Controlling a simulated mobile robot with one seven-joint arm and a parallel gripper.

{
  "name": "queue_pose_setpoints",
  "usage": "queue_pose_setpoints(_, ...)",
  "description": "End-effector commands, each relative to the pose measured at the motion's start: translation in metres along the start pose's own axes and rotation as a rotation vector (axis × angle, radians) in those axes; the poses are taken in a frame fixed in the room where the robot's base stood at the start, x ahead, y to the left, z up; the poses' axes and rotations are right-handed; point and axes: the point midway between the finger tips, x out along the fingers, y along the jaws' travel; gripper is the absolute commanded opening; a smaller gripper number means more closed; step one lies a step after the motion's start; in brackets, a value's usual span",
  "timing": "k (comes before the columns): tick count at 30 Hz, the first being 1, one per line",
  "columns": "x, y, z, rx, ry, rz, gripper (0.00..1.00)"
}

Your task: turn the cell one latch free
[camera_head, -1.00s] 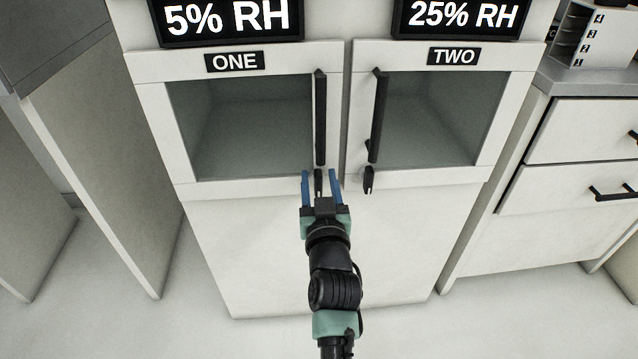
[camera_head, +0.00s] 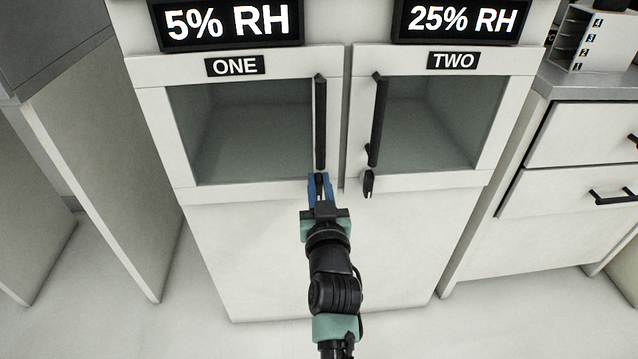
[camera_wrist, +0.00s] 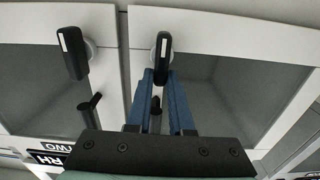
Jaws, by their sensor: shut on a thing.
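The cell one latch is a small black lever with a white line on it, seen clearly in the wrist view (camera_wrist: 163,46) below the black door handle (camera_head: 320,120). It points up and down, in line with that handle. My gripper (camera_head: 318,177) has its blue fingers closed in on the latch from both sides, and they hide most of it in the head view. In the wrist view my gripper (camera_wrist: 161,76) has its fingertips at the latch's lever end. The cell one door (camera_head: 250,189), labelled ONE, is shut.
The cell two door (camera_head: 420,182) is shut at the right, with its own handle (camera_head: 378,120) and latch (camera_head: 369,184) close beside my gripper. A drawer unit (camera_head: 570,135) stands farther right. The floor in front of the cabinet is clear.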

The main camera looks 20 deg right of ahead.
Motion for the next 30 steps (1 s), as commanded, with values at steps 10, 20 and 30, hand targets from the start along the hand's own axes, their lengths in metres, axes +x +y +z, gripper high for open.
queue_pose_setpoints(10,0.000,0.004,0.001,0.185,-0.002,0.000,0.00)
queue_pose_setpoints(20,0.000,0.011,0.003,0.492,-0.002,0.001,0.00)
queue_pose_setpoints(30,0.000,0.016,0.008,0.817,-0.003,0.000,0.00)
